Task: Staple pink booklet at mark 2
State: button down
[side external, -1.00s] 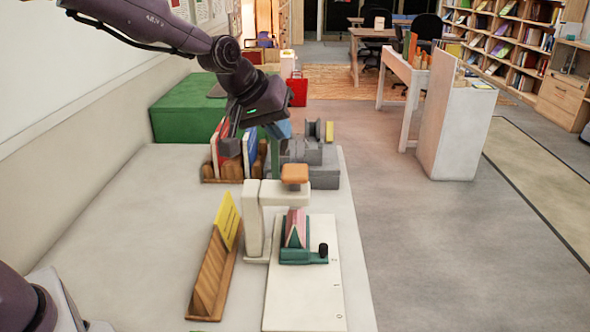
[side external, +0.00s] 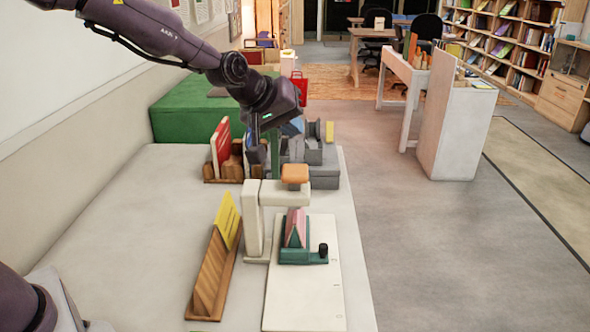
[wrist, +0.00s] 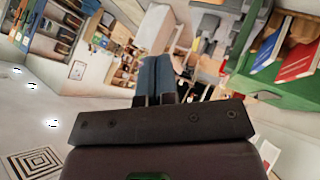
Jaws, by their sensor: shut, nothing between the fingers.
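The pink booklet (side external: 294,229) sits tented in a teal holder (side external: 297,256) with a black knob (side external: 323,250). The holder stands on a white marked plate (side external: 305,300), under or just in front of the stapler's head. The cream stapler (side external: 254,220) has an upright post, an arm reaching right and an orange pad (side external: 295,174) on top. Small marks line the plate's right edge; they are too small to read surely. My gripper (side external: 257,156) is shut and empty, above and behind the stapler post, near the book rack. Its closed fingers (wrist: 155,65) also show in the wrist view.
A yellow booklet (side external: 227,220) leans in a wooden rack (side external: 212,280) left of the plate. Behind the stapler stand a wooden rack with a red book (side external: 221,145) and a grey device (side external: 322,172). The table's left part is clear.

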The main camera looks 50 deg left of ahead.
aim_at(296, 168)
jog(key=shift+f, duration=2.7)
jog(key=shift+f, duration=0.4)
jog(key=shift+f, duration=1.3)
dwell(0.9)
jog(key=shift+r, duration=1.7)
jog(key=shift+r, duration=2.55)
